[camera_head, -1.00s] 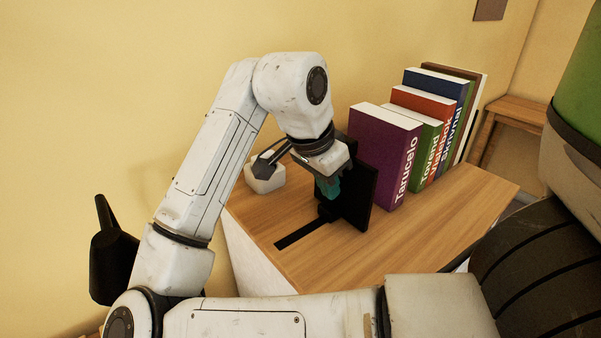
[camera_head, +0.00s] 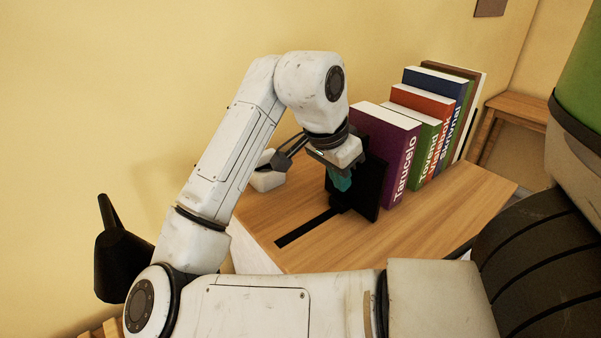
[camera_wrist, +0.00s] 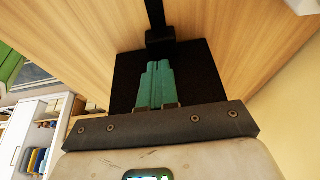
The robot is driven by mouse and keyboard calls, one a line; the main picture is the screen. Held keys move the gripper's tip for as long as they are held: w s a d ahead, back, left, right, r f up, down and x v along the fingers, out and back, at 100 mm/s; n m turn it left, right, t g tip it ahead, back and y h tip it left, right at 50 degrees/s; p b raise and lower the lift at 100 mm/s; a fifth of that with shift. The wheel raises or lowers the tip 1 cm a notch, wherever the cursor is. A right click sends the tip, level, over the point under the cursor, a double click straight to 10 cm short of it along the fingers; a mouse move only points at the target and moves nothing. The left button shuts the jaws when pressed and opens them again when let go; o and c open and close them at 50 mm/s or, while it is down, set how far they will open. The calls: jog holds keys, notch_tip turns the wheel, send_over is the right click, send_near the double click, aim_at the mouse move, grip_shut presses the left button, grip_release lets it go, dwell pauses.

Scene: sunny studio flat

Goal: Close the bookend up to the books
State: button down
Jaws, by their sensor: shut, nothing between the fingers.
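The black bookend (camera_head: 371,190) stands upright on the wooden cabinet top, at the right end of a black track (camera_head: 306,228). The row of upright books begins just to its right with the purple book (camera_head: 396,155). At most a narrow gap lies between bookend and purple book; my arm partly hides it. My gripper (camera_head: 341,182) is shut, with teal fingers pointing down against or very near the bookend's left face. In the wrist view the shut fingers (camera_wrist: 157,70) lie in front of the black plate (camera_wrist: 124,78), with nothing between them.
Green, orange, blue and brown books (camera_head: 430,95) stand behind the purple one. The wall is close behind. The front right of the top is clear.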

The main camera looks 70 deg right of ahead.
jog(key=shift+s+d+p, duration=0.5)
jog(key=shift+s+d, duration=0.25)
jog(key=shift+d, duration=0.4)
jog(key=shift+s+d+p, duration=0.5)
jog(key=shift+s+d, duration=0.3)
jog(key=shift+d, duration=0.3)
jog(key=shift+s+d+p, duration=0.5)
jog(key=shift+s+d, duration=0.25)
jog(key=shift+d, duration=0.4)
jog(key=shift+w+a+r+p, duration=0.45)
jog(key=shift+a+r+p, duration=0.2)
jog(key=shift+r, duration=0.15)
jog(key=shift+w+a+r+p, duration=0.4)
jog(key=shift+a+r+p, duration=0.25)
jog(key=shift+r, duration=0.15)
notch_tip(320, 180, up, 9)
jog(key=p, duration=0.8)
jog(key=shift+f, duration=0.1)
